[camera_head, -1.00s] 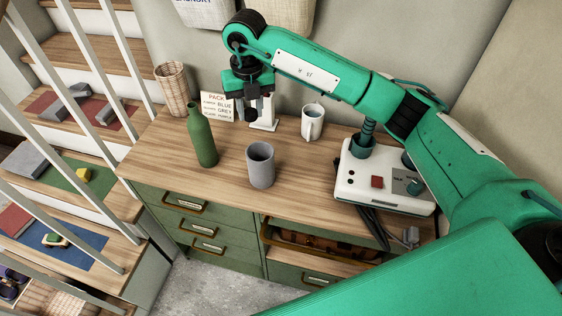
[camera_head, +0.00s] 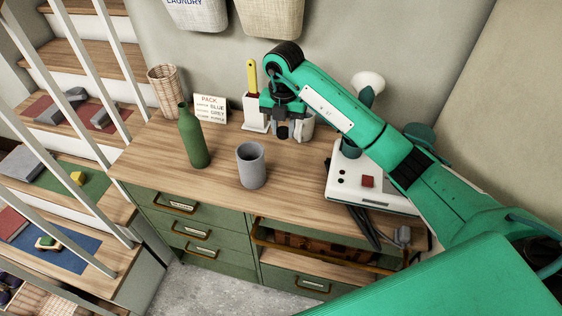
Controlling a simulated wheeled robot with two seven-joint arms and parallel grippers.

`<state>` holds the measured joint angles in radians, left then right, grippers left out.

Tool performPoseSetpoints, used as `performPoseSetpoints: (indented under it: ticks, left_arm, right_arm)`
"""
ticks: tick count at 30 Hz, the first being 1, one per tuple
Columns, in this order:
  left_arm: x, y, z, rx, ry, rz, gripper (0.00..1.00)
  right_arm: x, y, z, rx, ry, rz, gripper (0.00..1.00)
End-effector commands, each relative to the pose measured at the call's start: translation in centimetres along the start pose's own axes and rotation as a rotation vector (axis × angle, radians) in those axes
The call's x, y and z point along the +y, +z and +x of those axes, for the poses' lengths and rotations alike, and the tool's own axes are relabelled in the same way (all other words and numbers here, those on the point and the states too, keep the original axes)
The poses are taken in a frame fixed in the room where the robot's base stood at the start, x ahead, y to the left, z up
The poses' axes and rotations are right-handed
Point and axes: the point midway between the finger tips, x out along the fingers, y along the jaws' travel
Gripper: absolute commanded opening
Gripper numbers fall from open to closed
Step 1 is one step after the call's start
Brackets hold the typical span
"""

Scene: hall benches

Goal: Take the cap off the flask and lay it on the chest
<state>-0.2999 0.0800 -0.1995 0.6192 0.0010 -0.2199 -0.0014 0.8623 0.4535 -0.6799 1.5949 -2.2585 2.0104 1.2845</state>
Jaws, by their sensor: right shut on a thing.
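The green flask (camera_head: 194,140) stands upright at the left of the wooden top of the green chest (camera_head: 150,142). No cap shows on its narrow neck. My right gripper (camera_head: 283,134) is above the back of the chest top, right of the flask and apart from it. It is shut on a small dark round piece, which looks like the cap; the fingers hide part of it. My left gripper is not in view.
A grey cup (camera_head: 251,165) stands in the middle of the chest top. A white mug (camera_head: 306,131) is partly hidden behind my gripper. A sign (camera_head: 209,108), a white holder (camera_head: 256,114) and a white device (camera_head: 350,184) also stand there. The front left top is clear.

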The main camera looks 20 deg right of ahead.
Motion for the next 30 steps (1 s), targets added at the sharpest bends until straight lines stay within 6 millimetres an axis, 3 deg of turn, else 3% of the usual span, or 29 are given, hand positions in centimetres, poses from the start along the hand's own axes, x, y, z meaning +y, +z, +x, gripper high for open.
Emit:
performPoseSetpoints:
  ticks: [6,10,19,25,30]
  left_arm:
    - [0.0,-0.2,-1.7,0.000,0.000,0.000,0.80]
    - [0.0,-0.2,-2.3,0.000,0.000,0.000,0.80]
    - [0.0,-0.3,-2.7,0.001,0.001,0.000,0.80]
    - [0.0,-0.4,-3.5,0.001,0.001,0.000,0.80]
    - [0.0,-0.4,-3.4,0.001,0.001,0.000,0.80]
  right_arm:
    - [-0.1,-0.1,5.7,0.005,-0.004,0.001,0.02]
    - [0.0,-0.1,8.3,0.002,-0.002,0.000,0.02]
    - [0.0,0.0,10.9,0.002,-0.001,-0.001,0.02]
    - [0.0,-0.1,13.8,0.003,-0.001,-0.001,0.02]
    - [0.0,0.1,14.3,-0.001,0.000,-0.002,0.02]
